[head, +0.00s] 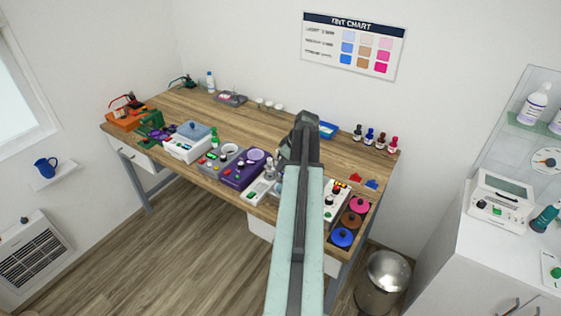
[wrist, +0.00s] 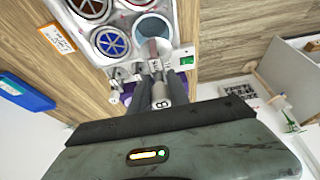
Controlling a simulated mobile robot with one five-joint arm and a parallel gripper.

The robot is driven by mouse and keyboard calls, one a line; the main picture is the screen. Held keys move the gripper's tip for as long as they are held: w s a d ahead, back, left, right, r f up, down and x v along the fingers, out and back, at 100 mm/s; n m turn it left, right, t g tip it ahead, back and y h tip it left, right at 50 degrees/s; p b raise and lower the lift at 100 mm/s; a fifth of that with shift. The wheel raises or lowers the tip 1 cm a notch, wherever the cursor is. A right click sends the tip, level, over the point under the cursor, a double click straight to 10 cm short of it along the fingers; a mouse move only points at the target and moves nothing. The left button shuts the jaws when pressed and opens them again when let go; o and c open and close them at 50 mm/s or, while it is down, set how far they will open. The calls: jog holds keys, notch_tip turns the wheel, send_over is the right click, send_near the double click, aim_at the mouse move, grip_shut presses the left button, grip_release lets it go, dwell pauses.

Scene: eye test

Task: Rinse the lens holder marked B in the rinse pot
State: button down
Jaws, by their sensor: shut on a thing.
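In the wrist view my gripper (wrist: 160,82) is shut on the grey lens holder marked B (wrist: 161,99). Its stem points away from me to a mauve-brown end that overlaps the near side of an open pot with a pale blue inside (wrist: 152,25), which looks like the rinse pot. I cannot tell whether that end is in the liquid or above it. In the head view my arm covers the middle of the bench, and my fingertips and the holder are hidden or too small to make out.
Small metal clips (wrist: 118,76) stand close left of my fingers. A blue tray (wrist: 24,92) lies left. In the head view, machines line the bench's front edge, with lidded pots (head: 343,237) at the right corner.

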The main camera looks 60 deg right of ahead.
jog(key=shift+s+f+b, duration=0.2)
jog(key=shift+f+b, duration=0.15)
jog(key=shift+b, duration=0.05)
jog(key=f+b, duration=0.9)
jog(key=shift+s+d+f+b, duration=0.15)
jog(key=shift+d+f+b, duration=0.05)
jog(key=shift+f+b, duration=0.2)
jog(key=shift+f+b, duration=0.5)
dwell(0.3)
jog(key=shift+r, duration=0.2)
jog(key=shift+f, duration=0.2)
dwell(0.7)
jog(key=shift+r, duration=0.2)
dwell(0.5)
jog(key=shift+f, duration=0.1)
dwell(1.2)
notch_tip(320, 180, up, 8)
jog(key=p, duration=0.7)
jog(key=shift+f+p, duration=0.2)
jog(key=shift+p, duration=0.2)
jog(key=shift+f, duration=0.1)
